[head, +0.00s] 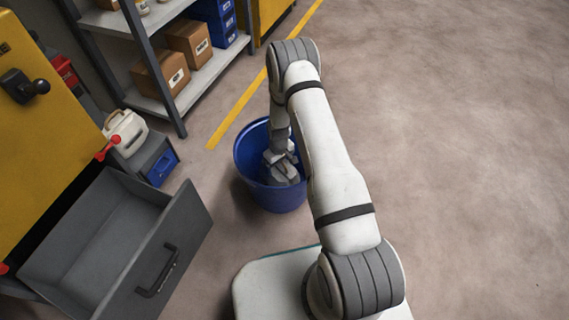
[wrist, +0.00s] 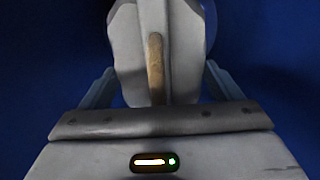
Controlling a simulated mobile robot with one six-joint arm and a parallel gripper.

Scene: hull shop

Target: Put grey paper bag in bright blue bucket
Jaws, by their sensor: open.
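The bright blue bucket (head: 279,200) stands on the floor in the head view, left of my arm. My gripper (head: 281,163) reaches down inside it. In the wrist view, the grey paper bag (wrist: 128,45), with a brown strip down its middle, is inside the blue walls of the bucket. My gripper (wrist: 158,82) is open, with one finger on each side of the bag. I cannot tell whether the fingers touch it. In the head view, the bag is hard to tell apart from the grey gripper parts.
An open grey drawer (head: 183,239) juts out from the yellow machine (head: 45,130) at left. A shelf (head: 212,62) with cardboard boxes stands behind the bucket. A white jug (head: 127,131) sits on a grey box nearby. The floor to the right is clear.

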